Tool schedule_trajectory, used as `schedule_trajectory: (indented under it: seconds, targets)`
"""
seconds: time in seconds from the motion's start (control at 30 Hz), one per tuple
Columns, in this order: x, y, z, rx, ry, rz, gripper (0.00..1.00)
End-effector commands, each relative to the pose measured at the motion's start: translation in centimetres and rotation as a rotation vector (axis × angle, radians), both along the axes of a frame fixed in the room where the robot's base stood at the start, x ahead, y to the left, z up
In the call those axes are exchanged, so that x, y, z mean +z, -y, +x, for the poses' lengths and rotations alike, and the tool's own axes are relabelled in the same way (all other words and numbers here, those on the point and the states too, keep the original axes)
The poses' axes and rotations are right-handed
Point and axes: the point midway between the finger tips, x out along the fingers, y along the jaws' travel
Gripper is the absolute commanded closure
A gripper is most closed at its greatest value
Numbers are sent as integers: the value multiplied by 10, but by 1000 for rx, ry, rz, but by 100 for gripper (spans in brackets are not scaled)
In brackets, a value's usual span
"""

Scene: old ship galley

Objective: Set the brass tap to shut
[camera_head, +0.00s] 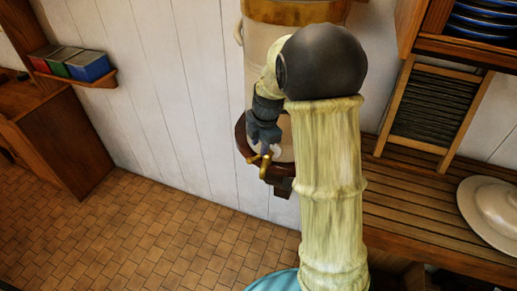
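The brass tap (264,168) shows near the middle of the head view, low on the front of a pale upright cask. A part of it sticks out to the left like a short lever or crossbar. My dark grey gripper (264,146) comes down from my arm and ends right at the top of the tap. Its fingertips overlap the tap in the picture. I cannot tell whether they touch it or are closed on it. My own pale arm link hides the right side of the cask, and the tap's setting is too small to read.
The cask (258,60) stands against a white plank wall. A slatted wooden counter (420,225) lies to the right, with a pale domed lid (492,210) and a ribbed washboard (437,112). A small shelf (95,80) holds coloured tins at left. The tiled floor (160,235) is clear.

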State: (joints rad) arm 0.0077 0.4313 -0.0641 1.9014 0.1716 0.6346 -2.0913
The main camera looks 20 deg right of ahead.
Motion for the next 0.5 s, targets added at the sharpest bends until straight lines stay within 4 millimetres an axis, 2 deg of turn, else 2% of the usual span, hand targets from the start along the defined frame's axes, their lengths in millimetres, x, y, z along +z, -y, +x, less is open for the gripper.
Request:
schedule_trajectory:
  seconds: [0.2,0.33,0.5]
  targets:
    - [-31,-2,5,-1,-4,0,68]
    - [-41,-3,7,0,-2,-1,68]
    - [-43,-3,8,0,0,-1,68]
